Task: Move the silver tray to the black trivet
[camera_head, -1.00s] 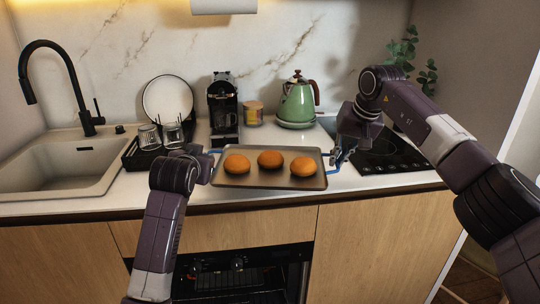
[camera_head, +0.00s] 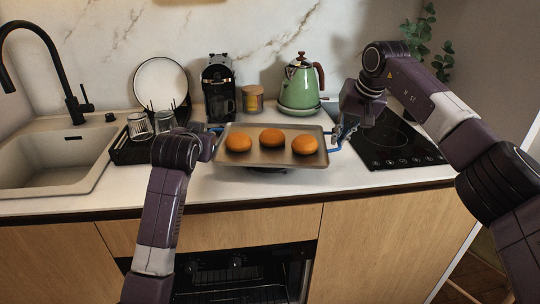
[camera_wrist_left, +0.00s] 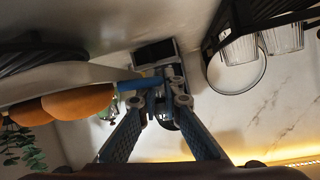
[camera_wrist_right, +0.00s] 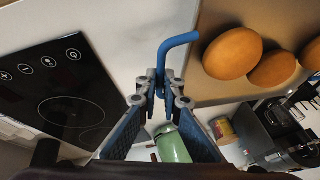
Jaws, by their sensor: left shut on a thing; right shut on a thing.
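The silver tray (camera_head: 254,157) carries three orange-brown buns and is held level-looking above the white counter. My left gripper (camera_head: 214,131) is at its left end; in the left wrist view its fingers (camera_wrist_left: 160,98) are shut on a blue handle (camera_wrist_left: 140,84). My right gripper (camera_head: 338,134) is at its right end; in the right wrist view its fingers (camera_wrist_right: 160,90) are shut on the other blue handle (camera_wrist_right: 181,41). A dark edge, apparently the black trivet (camera_head: 267,170), shows beneath the tray's front; the rest is hidden. I cannot tell whether they touch.
A black cooktop (camera_head: 395,145) lies right of the tray. A green kettle (camera_head: 300,88), a small canister (camera_head: 253,99) and a coffee machine (camera_head: 218,88) stand behind. A dish rack with glasses (camera_head: 133,151) and the sink (camera_head: 60,155) are left. Counter in front is clear.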

